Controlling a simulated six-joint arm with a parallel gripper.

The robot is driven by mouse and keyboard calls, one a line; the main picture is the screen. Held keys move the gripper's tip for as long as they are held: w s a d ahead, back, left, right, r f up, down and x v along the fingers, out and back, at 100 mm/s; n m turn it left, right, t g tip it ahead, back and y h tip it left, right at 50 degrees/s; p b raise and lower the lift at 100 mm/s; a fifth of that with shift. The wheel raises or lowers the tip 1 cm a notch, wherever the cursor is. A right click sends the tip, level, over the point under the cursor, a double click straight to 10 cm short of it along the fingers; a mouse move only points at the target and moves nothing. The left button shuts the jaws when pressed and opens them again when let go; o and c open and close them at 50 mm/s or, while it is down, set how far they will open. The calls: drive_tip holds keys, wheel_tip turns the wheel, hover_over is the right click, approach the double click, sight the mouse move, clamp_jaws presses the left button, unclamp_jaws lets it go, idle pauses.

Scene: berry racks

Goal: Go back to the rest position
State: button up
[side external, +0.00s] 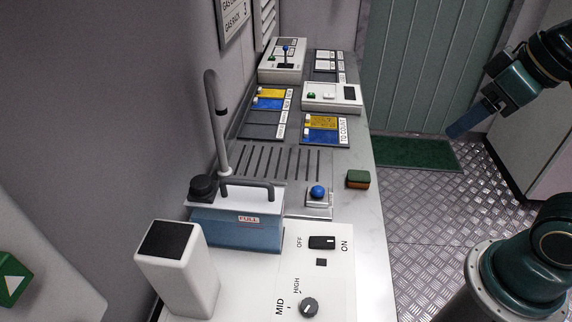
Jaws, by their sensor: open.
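My gripper (467,124) is in the upper right of the side view, off the right edge of the bench and above the floor. It is open, with nothing seen between its fingers. It is well apart from the racks on the bench. Yellow and blue slotted racks (271,98) lie at the left of the bench. Another yellow and blue rack (325,129) marked "TO COUNT" lies to their right.
A metal bench (361,215) holds a tap (216,120), a blue tank (235,228) marked "FULL", a blue button (318,192), a sponge (358,179) and white devices (332,96). Open floor (430,205) lies right of the bench, with a green mat (415,153).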

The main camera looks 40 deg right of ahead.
drive_tip(key=shift+s+d+f+m, duration=0.2)
drive_tip(key=shift+s+f+m, duration=0.1)
drive_tip(key=shift+s+f, duration=0.35)
